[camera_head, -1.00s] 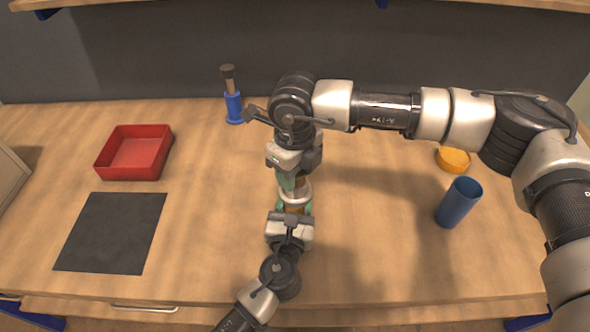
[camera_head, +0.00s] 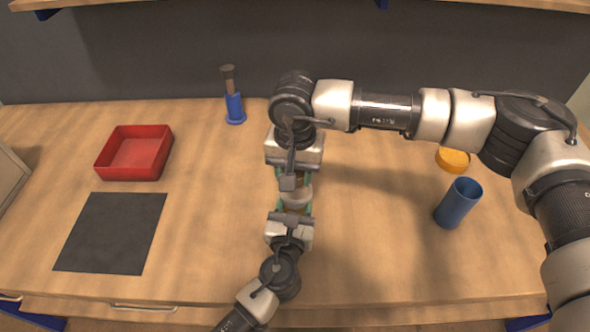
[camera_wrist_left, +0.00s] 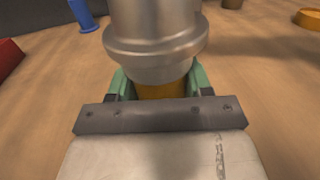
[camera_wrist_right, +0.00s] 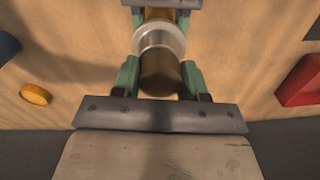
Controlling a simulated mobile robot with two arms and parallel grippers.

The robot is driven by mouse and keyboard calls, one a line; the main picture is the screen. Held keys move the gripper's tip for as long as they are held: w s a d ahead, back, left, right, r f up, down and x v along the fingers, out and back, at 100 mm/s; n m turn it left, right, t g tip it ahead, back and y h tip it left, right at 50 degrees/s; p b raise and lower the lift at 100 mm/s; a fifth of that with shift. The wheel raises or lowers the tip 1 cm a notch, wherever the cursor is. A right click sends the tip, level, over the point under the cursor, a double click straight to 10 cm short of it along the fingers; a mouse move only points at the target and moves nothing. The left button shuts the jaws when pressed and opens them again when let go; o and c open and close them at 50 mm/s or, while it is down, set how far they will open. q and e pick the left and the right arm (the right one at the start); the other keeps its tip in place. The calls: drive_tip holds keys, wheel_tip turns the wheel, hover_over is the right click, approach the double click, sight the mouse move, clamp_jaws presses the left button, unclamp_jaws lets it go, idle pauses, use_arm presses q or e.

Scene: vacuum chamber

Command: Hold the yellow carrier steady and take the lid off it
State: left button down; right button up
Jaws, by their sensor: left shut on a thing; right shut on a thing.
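The yellow carrier (camera_wrist_left: 160,91) is between the green fingers of my left gripper (camera_head: 293,209), which is shut on it from the front of the bench. A wide silver metal collar (camera_wrist_left: 155,45) sits above the yellow part; it also shows in the right wrist view (camera_wrist_right: 150,38). My right gripper (camera_head: 294,183) is shut on the brown cylindrical top (camera_wrist_right: 160,75), which I take to be the lid, from the back. The lid and carrier are in line. Whether there is a gap between them cannot be told. My grippers hide much of both.
A red tray (camera_head: 134,154) and a dark mat (camera_head: 110,233) lie at left. A blue holder with a brown-topped rod (camera_head: 234,105) stands at the back. A blue cup (camera_head: 457,204) and an orange disc (camera_head: 453,160) are at right, near my right arm.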

sight(295, 171)
use_arm(q)
drive_tip(key=shift+f, duration=0.1)
use_arm(e)
drive_tip(key=n, duration=1.1)
drive_tip(key=shift+r, duration=0.2)
drive_tip(key=shift+r, duration=0.95)
drive_tip(key=shift+r, duration=2)
use_arm(q)
drive_tip(key=shift+c, duration=1.9)
unclamp_jaws()
drive_tip(key=shift+s, duration=0.1)
